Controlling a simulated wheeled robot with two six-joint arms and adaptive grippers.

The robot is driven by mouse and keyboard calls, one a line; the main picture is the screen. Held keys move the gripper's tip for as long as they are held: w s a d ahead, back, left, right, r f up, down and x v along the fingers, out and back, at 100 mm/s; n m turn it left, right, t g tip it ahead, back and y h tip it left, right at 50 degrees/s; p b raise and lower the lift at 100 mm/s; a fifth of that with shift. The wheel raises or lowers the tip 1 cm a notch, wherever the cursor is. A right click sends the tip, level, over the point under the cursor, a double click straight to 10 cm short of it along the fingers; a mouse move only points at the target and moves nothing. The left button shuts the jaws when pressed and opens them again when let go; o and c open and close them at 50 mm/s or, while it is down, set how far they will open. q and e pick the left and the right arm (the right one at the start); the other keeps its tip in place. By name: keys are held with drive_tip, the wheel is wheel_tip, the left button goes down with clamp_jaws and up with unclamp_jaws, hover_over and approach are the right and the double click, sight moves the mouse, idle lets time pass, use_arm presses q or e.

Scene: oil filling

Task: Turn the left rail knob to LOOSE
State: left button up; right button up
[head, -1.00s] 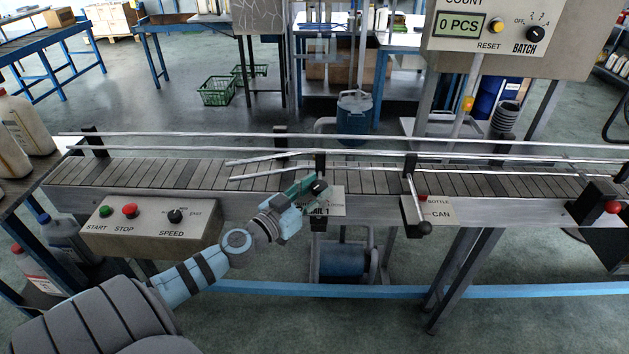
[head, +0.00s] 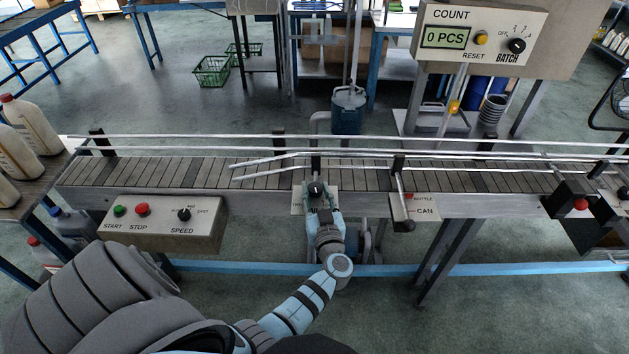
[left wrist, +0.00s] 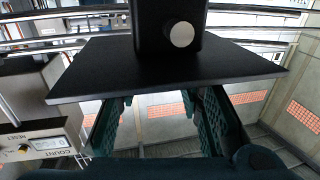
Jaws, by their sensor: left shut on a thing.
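The left rail knob (head: 316,189) is a small black knob on a pale label plate (head: 299,201) at the front of the conveyor, in the head view. My left gripper (head: 318,191) reaches up to it from below, its teal fingers on both sides, shut on the knob. The fingers and my wrist cover much of the plate, so its lettering and the knob's setting cannot be read. In the left wrist view the teal fingers (left wrist: 160,118) stand apart below a dark plate and a black block with a round silver face. My right gripper is not in view.
A lever with a black ball (head: 408,226) stands by the BOTTLE/CAN plate (head: 425,212) on the right. The START/STOP/SPEED box (head: 160,226) is on the left. Guide rails (head: 350,153) run above the slatted conveyor (head: 205,172). White bottles (head: 32,125) stand at far left.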

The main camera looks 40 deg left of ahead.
use_arm(q)
drive_tip(key=shift+w+d+f+n+g+y+b, duration=0.1)
drive_tip(key=shift+w+n+g+y+b, duration=0.15)
drive_tip(key=shift+n+g+y+b, duration=0.5)
drive_tip(key=n+g+y+b, duration=0.1)
drive_tip(key=g, duration=0.1)
drive_tip(key=n+g+y+b, duration=0.1)
drive_tip(key=n+g+b, duration=0.1)
drive_tip(key=g, duration=0.1)
drive_tip(key=shift+w+d+f+n+b, duration=0.1)
drive_tip(key=shift+w+n+b, duration=0.05)
drive_tip(key=shift+n+b, duration=0.15)
drive_tip(key=shift+r+n+g+y+b, duration=0.2)
drive_tip(key=shift+n+g+b, duration=0.2)
drive_tip(key=shift+g+b, duration=0.25)
drive_tip(key=shift+r+n+g+y+b, duration=0.15)
drive_tip(key=shift+n+g+b, duration=0.2)
drive_tip(key=shift+g+b, duration=0.25)
drive_tip(key=o, duration=1.1)
drive_tip(key=shift+f, duration=0.15)
drive_tip(key=shift+o, duration=0.2)
drive_tip(key=d, duration=0.7)
drive_tip(key=shift+s+d, duration=0.25)
drive_tip(key=shift+s, duration=0.2)
drive_tip(key=shift+a, duration=0.1)
